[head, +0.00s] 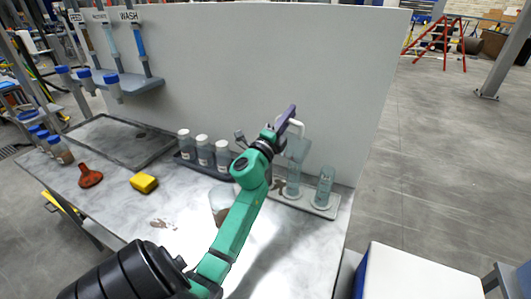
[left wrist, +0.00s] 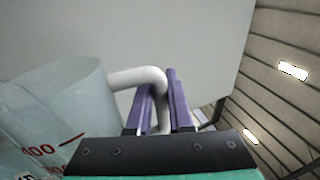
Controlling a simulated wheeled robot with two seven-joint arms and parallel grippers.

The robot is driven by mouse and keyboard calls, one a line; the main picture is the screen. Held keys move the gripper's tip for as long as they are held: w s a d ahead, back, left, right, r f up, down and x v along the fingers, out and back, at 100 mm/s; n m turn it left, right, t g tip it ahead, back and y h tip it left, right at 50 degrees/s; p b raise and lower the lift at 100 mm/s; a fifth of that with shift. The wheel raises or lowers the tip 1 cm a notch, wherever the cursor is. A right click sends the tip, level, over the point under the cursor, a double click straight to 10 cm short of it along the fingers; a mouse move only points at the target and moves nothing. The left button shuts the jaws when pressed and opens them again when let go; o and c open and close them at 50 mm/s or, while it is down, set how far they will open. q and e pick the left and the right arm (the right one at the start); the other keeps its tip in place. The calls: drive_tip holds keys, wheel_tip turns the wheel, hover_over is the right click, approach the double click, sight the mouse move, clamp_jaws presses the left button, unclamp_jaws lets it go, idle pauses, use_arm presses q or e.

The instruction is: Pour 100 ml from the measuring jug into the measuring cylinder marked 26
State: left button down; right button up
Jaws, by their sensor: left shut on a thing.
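My left gripper (head: 287,117) has its purple fingers shut on the white handle (left wrist: 152,77) of the clear measuring jug. The jug (head: 298,148) is held up at the back right of the bench, above or just behind a measuring cylinder (head: 293,181); I cannot tell which. In the left wrist view the jug (left wrist: 62,95) shows red marks and leans in the picture; its liquid level is unclear. A second cylinder (head: 325,187) stands upright to the right. Numbers on the cylinders are too small to read, so I cannot tell which is 26. My right gripper is out of view.
The cylinders stand on a pale tray (head: 321,212). Several white-lidded jars (head: 203,150) stand left of it, and a beaker (head: 219,203) is partly behind my arm. A yellow sponge (head: 144,182) and a red-brown tool (head: 90,175) lie left. A pale panel (head: 270,70) rises behind.

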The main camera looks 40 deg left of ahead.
use_arm(q)
drive_tip(key=shift+s+a+n, duration=0.1)
drive_tip(key=shift+a+n, duration=0.15)
drive_tip(key=shift+n, duration=0.05)
drive_tip(key=d+m, duration=0.1)
drive_tip(key=m, duration=0.1)
drive_tip(key=d+r+m+h+p, duration=0.1)
drive_tip(key=d, duration=0.1)
drive_tip(key=w+d+r+m+h+p, duration=0.1)
drive_tip(key=d+m, duration=0.1)
drive_tip(key=shift+r+m, duration=0.25)
drive_tip(key=shift+m, duration=0.05)
drive_tip(key=shift+d+f, duration=0.1)
drive_tip(key=shift+f, duration=0.1)
drive_tip(key=shift+d+r+m+h, duration=0.3)
drive_tip(key=shift+r+m, duration=0.1)
drive_tip(key=shift+m, duration=0.1)
drive_tip(key=shift+w+d+f+m, duration=0.15)
drive_tip(key=shift+d+f+m, duration=0.1)
drive_tip(key=shift+m, duration=0.35)
